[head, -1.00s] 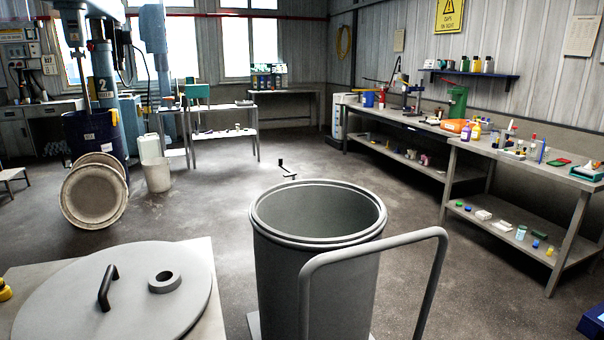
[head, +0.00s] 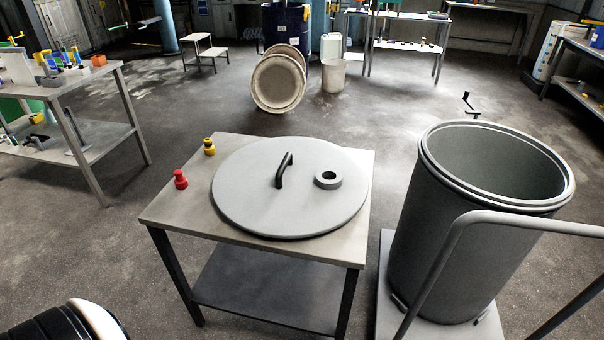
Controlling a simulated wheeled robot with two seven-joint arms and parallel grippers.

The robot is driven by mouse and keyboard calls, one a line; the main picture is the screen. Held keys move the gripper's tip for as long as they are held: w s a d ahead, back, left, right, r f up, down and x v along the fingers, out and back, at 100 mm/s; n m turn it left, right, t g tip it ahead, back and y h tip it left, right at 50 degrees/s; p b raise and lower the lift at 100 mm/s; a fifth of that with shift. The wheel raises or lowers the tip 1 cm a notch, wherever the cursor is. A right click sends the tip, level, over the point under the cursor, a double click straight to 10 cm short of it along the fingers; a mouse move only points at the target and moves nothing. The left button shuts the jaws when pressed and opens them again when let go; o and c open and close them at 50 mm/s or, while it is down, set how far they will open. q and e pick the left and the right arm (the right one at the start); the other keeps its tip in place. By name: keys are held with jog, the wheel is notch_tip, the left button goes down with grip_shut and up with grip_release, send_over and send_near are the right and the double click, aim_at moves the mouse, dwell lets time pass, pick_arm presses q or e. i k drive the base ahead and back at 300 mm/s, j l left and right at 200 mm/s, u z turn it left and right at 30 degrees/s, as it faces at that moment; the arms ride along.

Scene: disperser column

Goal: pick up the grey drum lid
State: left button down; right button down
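The grey drum lid (head: 248,205) lies flat on a small table (head: 160,213) in the middle of the head view. It is a round disc with a black bar handle (head: 283,170) standing near its centre. A raised ring with a hole (head: 328,180) sits to the right of the handle. The open grey drum (head: 440,230) stands upright on a trolley right of the table, with its top uncovered. Neither gripper shows in the view. A black and white rounded part at the bottom left may be mine.
A red knobbed item (head: 180,180) and a yellow one (head: 209,146) stand at the table's left edge. The trolley's grey rail (head: 450,240) rises in front of the drum. A workbench (head: 90,105) is at left. Pale round lids (head: 277,88) lean beyond the table. Floor between is clear.

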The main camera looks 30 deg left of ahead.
aim_at(284, 187)
jog(key=u, duration=0.8)
